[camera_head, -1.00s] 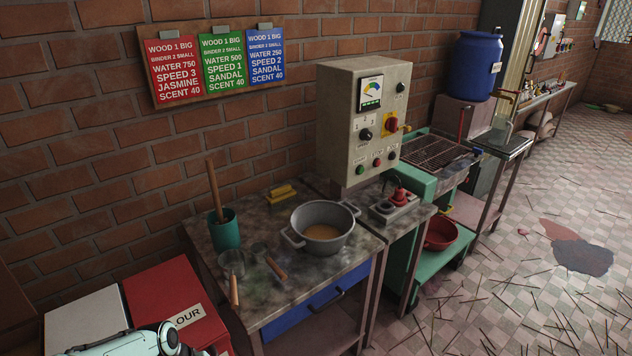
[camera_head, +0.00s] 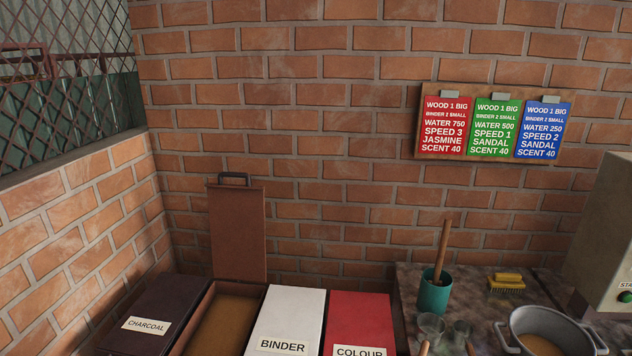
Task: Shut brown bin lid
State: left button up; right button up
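The brown bin (camera_head: 179,333) stands at the lower left, between the dark charcoal bin and the white binder bin. Its brown lid (camera_head: 238,235) is open and stands upright in front of the brick wall, with a dark handle (camera_head: 234,177) at its top edge. Brown powder (camera_head: 222,328) shows inside the bin. The front of the bin is cut off by the bottom of the view. Neither of my grippers is in view.
The charcoal bin (camera_head: 150,308), binder bin (camera_head: 290,312) and red colour bin (camera_head: 358,318) have shut lids. A worktop (camera_head: 408,290) at the right holds a teal cup (camera_head: 434,293), small glasses, a brush (camera_head: 506,284) and a pot (camera_head: 552,325). A brick wall closes off the left.

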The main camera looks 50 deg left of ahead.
aim_at(236, 212)
jog(key=u, duration=2.15)
